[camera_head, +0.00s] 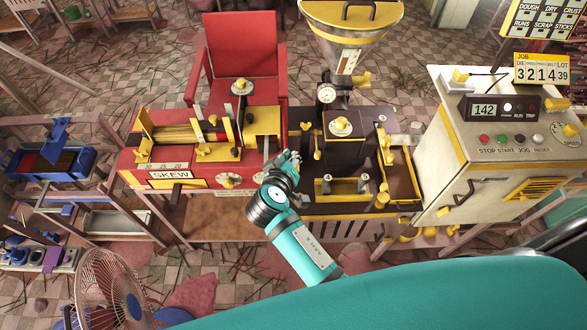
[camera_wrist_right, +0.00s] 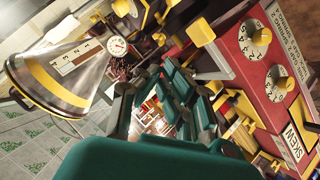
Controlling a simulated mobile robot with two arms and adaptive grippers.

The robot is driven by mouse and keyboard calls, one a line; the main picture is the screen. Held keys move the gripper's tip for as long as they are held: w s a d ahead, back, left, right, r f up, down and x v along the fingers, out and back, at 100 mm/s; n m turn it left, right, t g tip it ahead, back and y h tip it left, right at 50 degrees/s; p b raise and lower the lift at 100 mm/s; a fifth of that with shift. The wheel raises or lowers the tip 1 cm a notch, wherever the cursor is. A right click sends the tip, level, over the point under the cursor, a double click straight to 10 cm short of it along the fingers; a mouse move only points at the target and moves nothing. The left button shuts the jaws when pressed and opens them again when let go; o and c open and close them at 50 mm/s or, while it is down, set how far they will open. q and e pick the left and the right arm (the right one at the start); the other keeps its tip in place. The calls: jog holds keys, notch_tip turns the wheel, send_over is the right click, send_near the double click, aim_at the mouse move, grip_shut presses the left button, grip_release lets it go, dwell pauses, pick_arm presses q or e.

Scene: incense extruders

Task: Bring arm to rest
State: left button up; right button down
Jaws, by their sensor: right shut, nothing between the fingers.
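My right gripper (camera_head: 287,163) is a teal and dark grey hand at the end of my teal right arm, in the middle of the head view. It hovers in front of the machines, near the seam between the red SKEW machine (camera_head: 190,180) and the dark extruder base (camera_head: 345,205). In the right wrist view my right gripper (camera_wrist_right: 182,90) shows with its fingers together and nothing held. The red machine with its dials also shows in the right wrist view (camera_wrist_right: 268,75). My left gripper is not in view.
A cream control box (camera_head: 485,150) showing 142 stands at the right. A red chair (camera_head: 243,60) is behind. A fan (camera_head: 108,290) stands at the lower left. Shelves with blue trays (camera_head: 50,165) line the left.

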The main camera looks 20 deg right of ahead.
dwell(0.4)
jog(key=s+f+n+g+y+b, duration=0.15)
jog(key=s+f, duration=0.25)
jog(key=f, duration=0.7)
jog(key=s+f+n+g+y+b, duration=0.15)
jog(key=s+f, duration=0.25)
jog(key=f, duration=0.6)
jog(key=s+f+g+y+b, duration=0.1)
jog(key=s+f+g+b, duration=0.3)
jog(key=f, duration=0.7)
jog(key=s+d+f+b, duration=0.1)
jog(key=s+d+f, duration=0.2)
jog(key=s+f, duration=0.4)
jog(key=s+d+f+m+g+y+b, duration=0.1)
jog(key=s+d+f+b, duration=0.1)
jog(key=s+f, duration=0.6)
jog(key=s+d+f+m+g+y+b, duration=0.1)
jog(key=s+d+f, duration=0.3)
jog(key=s, duration=1.2)
notch_tip(320, 180, down, 4)
jog(key=shift+s+d+r+b, duration=0.15)
jog(key=shift+d+b, duration=0.1)
jog(key=shift+b, duration=0.3)
